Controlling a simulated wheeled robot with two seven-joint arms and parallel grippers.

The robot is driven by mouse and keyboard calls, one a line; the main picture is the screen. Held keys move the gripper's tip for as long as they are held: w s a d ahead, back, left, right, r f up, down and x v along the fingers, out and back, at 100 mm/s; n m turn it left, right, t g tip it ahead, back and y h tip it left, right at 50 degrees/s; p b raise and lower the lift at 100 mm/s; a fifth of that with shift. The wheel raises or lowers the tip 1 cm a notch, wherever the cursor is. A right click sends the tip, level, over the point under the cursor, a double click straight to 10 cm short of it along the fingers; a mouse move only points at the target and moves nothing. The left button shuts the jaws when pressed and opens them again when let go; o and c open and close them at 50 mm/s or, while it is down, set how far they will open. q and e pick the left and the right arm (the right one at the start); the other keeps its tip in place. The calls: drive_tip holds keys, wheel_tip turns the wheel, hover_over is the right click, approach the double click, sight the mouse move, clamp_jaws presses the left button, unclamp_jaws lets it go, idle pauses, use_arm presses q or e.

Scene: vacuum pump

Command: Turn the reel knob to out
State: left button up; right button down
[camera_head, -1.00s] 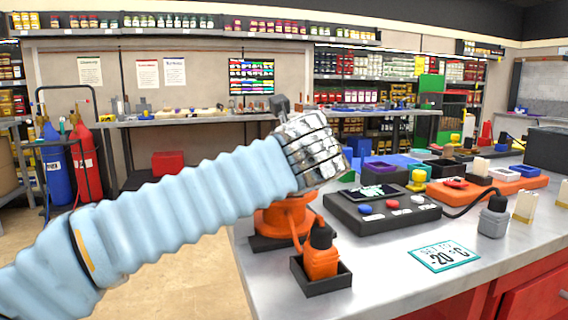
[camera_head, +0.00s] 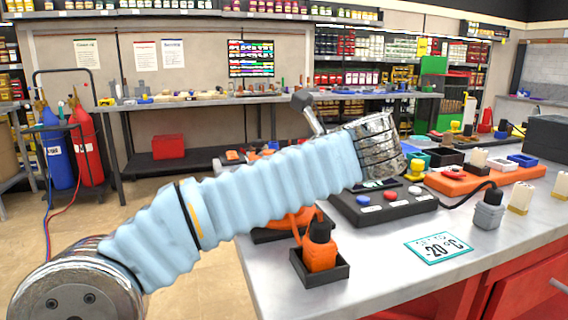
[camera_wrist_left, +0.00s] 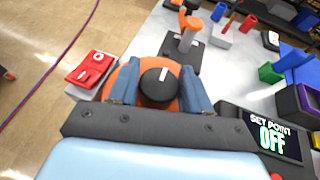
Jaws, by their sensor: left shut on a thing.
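The reel knob (camera_wrist_left: 157,91) is black and round with a white mark. In the left wrist view the mark points toward the top, slightly right. It sits over a round orange body (camera_wrist_left: 172,105). My left gripper (camera_wrist_left: 159,72) has one finger on each side of the knob and is shut on it; the exact contact is hard to see. In the head view my forearm and wrist hide the knob and the fingers. Part of an orange device (camera_head: 262,236) shows below my forearm. My right gripper is in neither view.
A dark control box (camera_head: 400,211) with coloured buttons stands right of the orange device. Its screen (camera_wrist_left: 268,136) reads "SET POINT OFF". An orange bottle (camera_head: 321,256) sits in a black tray (camera_head: 321,278). A red gadget (camera_wrist_left: 91,68) lies left of the knob.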

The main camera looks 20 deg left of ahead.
use_arm(q)
drive_tip(key=o, duration=1)
drive_tip(key=shift+c, duration=0.2)
drive_tip(key=v, duration=1.4)
drive_tip(key=shift+p, duration=0.45)
